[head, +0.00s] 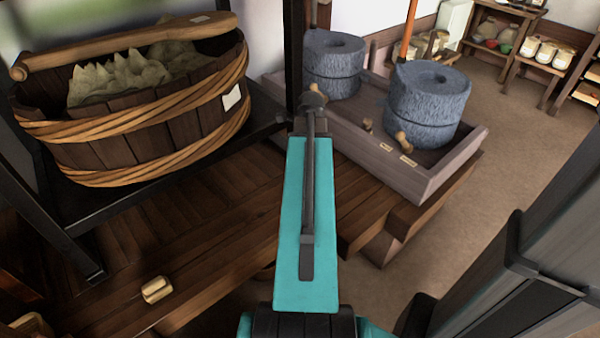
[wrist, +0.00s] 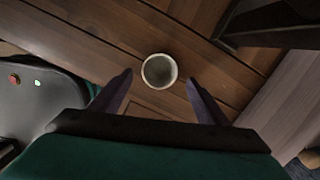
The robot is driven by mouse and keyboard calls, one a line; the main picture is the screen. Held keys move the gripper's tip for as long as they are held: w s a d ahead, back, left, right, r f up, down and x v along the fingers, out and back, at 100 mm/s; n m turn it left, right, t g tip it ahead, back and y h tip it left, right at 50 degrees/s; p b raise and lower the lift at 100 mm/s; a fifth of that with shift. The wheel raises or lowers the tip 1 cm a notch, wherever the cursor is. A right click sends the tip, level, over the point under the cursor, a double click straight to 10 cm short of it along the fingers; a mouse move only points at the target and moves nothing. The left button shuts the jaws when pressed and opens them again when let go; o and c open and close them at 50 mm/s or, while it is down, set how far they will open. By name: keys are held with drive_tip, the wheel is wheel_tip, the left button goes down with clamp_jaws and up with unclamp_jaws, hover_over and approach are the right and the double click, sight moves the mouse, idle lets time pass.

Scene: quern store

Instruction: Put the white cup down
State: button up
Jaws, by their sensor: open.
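The white cup (wrist: 159,70) shows in the wrist view from above, with its pale round rim and a grey-brown inside. It looks upright on the dark plank surface (wrist: 110,38). My gripper (wrist: 159,78) is open, one finger to the left of the cup and one to the right. A gap shows between each finger and the cup's rim. In the head view I cannot see the cup or my fingers; my own arm covers that part of the bench.
A wooden tub (head: 130,145) stands on a dark stand at left. Two grey millstones (head: 430,105) sit in a wooden trough (head: 385,178) at back right. A small wooden piece (head: 157,289) lies on the planks at front left. Bare planks (head: 200,240) show left of my arm.

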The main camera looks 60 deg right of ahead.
drive_tip(key=r, duration=0.2)
drive_tip(key=r+p, duration=0.1)
drive_tip(key=r, duration=0.2)
drive_tip(key=shift+s+r, duration=0.35)
drive_tip(key=shift+r, duration=0.05)
drive_tip(key=shift+s, duration=0.1)
idle(0.4)
